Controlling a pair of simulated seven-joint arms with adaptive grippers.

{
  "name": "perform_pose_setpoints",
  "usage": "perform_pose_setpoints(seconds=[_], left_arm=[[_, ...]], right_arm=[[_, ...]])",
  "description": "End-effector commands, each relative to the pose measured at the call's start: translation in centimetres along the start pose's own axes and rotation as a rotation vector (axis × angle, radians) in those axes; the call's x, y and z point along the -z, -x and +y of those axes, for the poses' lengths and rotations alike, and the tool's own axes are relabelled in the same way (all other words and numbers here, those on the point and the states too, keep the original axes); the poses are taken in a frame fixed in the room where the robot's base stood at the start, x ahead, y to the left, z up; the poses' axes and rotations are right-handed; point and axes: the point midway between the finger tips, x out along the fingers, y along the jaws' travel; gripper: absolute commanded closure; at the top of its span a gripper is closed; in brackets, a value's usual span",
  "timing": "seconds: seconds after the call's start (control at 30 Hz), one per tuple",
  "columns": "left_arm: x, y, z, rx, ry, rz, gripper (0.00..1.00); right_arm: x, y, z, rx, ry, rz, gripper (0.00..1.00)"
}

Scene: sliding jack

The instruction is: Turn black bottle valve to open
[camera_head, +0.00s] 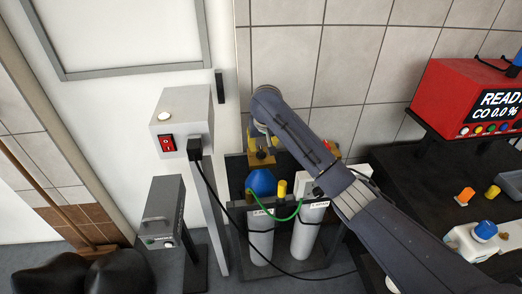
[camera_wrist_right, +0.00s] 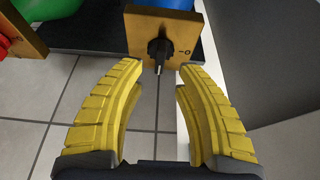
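The black valve knob (camera_wrist_right: 158,49) sits on a gold-coloured plate (camera_wrist_right: 180,24) at the top middle of the right wrist view, its pointer end facing down the picture. A mark like a 0 with a dash is to its right on the plate. My right gripper (camera_wrist_right: 160,72) is open, with one yellow ribbed finger on each side of the knob and the tips just short of it; no contact shows. In the head view, my right arm reaches over the gas bottles and hides most of its gripper. A gold plate (camera_head: 262,159) shows below my wrist. My left gripper is not in view.
Two white bottles (camera_head: 308,232) stand in a dark rack, one under a blue cap (camera_head: 262,182), with a green hose. A grey post (camera_head: 183,118) with a red switch (camera_head: 166,143) stands left. A red meter (camera_head: 465,98) reads READY at right.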

Motion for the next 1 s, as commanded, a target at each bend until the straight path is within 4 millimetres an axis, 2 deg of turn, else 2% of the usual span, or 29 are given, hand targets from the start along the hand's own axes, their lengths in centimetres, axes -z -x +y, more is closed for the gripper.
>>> perform_pose_setpoints(seconds=[0.2, 0.4, 0.87, 1.0], left_arm=[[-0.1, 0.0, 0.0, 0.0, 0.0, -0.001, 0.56], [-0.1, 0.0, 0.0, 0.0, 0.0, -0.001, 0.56], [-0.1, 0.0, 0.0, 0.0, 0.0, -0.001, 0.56], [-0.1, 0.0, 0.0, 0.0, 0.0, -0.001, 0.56]], right_arm=[[0.0, -2.8, 0.0, -0.002, -0.001, -0.001, 0.66], [0.0, -4.2, 0.0, -0.001, -0.001, 0.0, 0.66], [0.0, -4.7, 0.0, -0.001, 0.001, 0.001, 0.65], [0.0, -4.7, 0.0, -0.001, 0.0, 0.001, 0.81]])
